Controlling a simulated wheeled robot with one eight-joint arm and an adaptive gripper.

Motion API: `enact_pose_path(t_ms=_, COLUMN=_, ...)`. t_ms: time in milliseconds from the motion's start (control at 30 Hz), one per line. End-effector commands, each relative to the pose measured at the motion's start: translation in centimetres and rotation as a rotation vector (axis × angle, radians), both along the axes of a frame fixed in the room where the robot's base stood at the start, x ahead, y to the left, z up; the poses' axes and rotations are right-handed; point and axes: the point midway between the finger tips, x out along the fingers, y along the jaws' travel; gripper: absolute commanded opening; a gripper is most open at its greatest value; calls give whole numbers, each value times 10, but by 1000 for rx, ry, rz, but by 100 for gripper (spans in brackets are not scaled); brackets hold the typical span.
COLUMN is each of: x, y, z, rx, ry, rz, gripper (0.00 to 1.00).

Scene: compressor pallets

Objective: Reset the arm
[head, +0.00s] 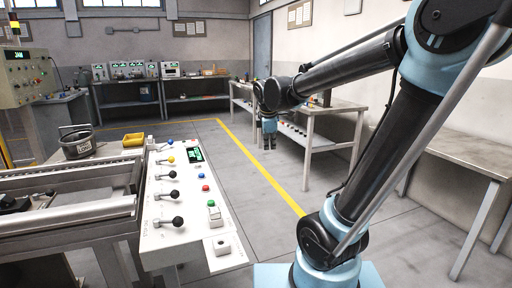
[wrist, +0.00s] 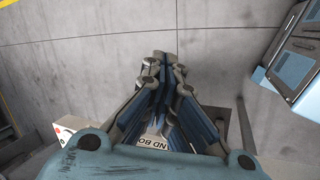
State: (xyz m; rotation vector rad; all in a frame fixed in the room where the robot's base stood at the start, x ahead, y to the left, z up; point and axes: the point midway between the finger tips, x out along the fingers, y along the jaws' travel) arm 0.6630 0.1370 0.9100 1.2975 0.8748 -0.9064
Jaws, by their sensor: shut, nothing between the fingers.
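My arm stands at the right of the head view, bent at its elbow, with its forearm reaching left and away. My gripper (head: 269,143) hangs at the end of the arm, pointing down over open floor, small in this view. In the wrist view my gripper (wrist: 165,62) fills the middle, its blue-padded fingers closed together at the tips with nothing held. Part of a pale surface with printed letters (wrist: 157,143) shows below and between the fingers; the rest of it is hidden.
A white control panel (head: 185,205) with several black-knobbed levers and coloured buttons stands front left. A grey pot (head: 77,146) and a yellow tray (head: 133,140) are beside it. A workbench (head: 310,112) stands behind my gripper, another bench (head: 470,152) at right. Floor between is clear.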

Motion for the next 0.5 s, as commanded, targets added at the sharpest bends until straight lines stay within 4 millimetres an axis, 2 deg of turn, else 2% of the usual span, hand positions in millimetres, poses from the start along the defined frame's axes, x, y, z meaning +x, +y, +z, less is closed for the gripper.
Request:
enact_pose_path(t_ms=33, x=-14, y=-17, z=-6, rx=31, ry=9, rz=-82, gripper=0)
enact_pose_path(t_ms=200, x=-60, y=-60, z=-28, rx=143, ry=39, rz=-378, gripper=0)
enact_pose_path(t_ms=500, x=-144, y=-113, z=-77, rx=329, ry=82, rz=-905, gripper=0)
